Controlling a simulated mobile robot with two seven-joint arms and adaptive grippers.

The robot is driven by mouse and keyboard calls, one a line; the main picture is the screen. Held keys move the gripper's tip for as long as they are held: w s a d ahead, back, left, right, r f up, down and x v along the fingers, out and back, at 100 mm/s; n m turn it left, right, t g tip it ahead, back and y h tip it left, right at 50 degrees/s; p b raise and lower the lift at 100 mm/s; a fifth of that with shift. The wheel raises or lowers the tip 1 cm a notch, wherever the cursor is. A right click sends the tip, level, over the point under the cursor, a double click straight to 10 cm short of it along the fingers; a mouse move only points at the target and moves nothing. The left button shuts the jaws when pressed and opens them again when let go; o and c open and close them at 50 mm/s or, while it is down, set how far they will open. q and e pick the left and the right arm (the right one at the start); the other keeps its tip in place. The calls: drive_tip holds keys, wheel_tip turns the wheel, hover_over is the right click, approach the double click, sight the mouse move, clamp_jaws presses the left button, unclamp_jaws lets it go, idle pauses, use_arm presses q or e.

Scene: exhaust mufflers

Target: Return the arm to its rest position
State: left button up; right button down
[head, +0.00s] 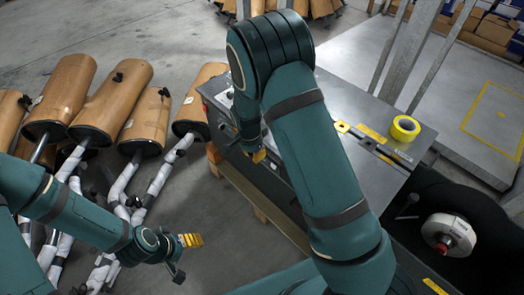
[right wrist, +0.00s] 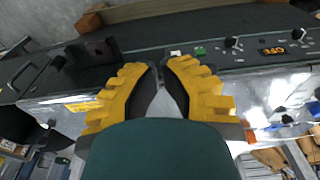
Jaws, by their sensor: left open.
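My left gripper (head: 190,257) hangs at the end of the left arm, low in the head view, over the bare floor. Its fingers are apart and nothing is between them. My right gripper (head: 244,155) points down over the near-left side of the grey workbench, partly hidden by its own arm. In the right wrist view its yellow-backed fingers (right wrist: 162,70) show a gap with nothing held between them. The right arm bends high across the middle of the head view. I cannot tell whether the right fingers touch the bench.
Several brown mufflers (head: 114,105) with wrapped pipes stand at the left. A white roll (head: 448,234) is at the lower right. Metal posts rise behind the bench.

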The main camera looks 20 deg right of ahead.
drive_tip(key=shift+s+a+r, duration=0.25)
drive_tip(key=shift+a+r, duration=0.15)
drive_tip(key=shift+a, duration=0.15)
drive_tip(key=shift+f, duration=0.1)
drive_tip(key=s+a+f+n+y, duration=0.2)
drive_tip(key=s+n, duration=0.4)
drive_tip(key=s, duration=0.3)
drive_tip(key=s+a+f+n+t+y, duration=0.1)
drive_tip(key=s+a+f+n+y, duration=0.2)
drive_tip(key=s, duration=0.7)
drive_tip(key=a+f+n, duration=0.1)
drive_tip(key=a+n, duration=0.1)
drive_tip(key=n, duration=0.1)
drive_tip(key=shift+s+f, duration=0.15)
drive_tip(key=shift+f, duration=0.1)
drive_tip(key=shift+a, duration=0.1)
